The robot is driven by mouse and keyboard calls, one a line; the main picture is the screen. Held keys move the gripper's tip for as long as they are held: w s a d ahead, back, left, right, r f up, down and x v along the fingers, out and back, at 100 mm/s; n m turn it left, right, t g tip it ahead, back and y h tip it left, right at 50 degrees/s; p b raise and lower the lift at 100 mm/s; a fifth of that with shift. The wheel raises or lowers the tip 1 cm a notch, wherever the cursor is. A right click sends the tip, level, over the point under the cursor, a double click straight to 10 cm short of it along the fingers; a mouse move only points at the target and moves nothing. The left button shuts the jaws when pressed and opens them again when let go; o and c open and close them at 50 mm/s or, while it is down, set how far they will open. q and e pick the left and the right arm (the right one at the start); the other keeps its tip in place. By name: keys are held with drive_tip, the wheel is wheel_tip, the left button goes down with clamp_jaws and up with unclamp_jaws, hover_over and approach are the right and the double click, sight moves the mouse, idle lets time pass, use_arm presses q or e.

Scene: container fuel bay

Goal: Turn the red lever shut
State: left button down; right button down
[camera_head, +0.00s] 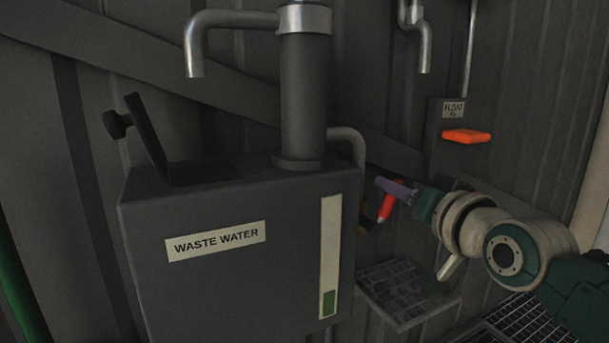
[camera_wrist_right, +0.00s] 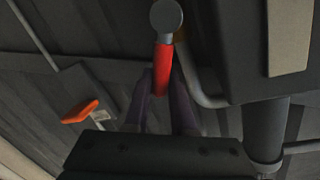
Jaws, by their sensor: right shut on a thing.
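The red lever (camera_head: 387,207) shows just right of the waste water tank, partly behind my right gripper (camera_head: 384,186). In the right wrist view the red lever (camera_wrist_right: 163,70) hangs from a round grey pivot (camera_wrist_right: 166,17), and its free end lies between the two purple fingers of my right gripper (camera_wrist_right: 163,88). The right gripper is shut on the lever, which stands close beside the tank's side pipe. My left gripper is in neither view.
A grated shelf (camera_head: 400,288) lies below my right gripper.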

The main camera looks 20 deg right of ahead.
drive_tip(key=shift+d+m, duration=0.35)
drive_tip(key=shift+m, duration=0.05)
drive_tip(key=d+f+m+g+y+b, duration=0.1)
drive_tip(key=d+f+m+y+b, duration=0.2)
drive_tip(key=f+m+b, duration=0.3)
drive_tip(key=shift+w+f+m, duration=0.15)
drive_tip(key=shift+m, duration=1.75)
drive_tip(key=c, duration=1)
unclamp_jaws()
drive_tip(key=s+p, duration=0.1)
drive_tip(key=s, duration=0.2)
drive_tip(key=s+r+p, duration=0.1)
drive_tip(key=s, duration=0.2)
drive_tip(key=s+d+r+p, duration=0.1)
drive_tip(key=s, duration=0.2)
drive_tip(key=shift+s+p, duration=0.3)
drive_tip(key=shift+s, duration=0.05)
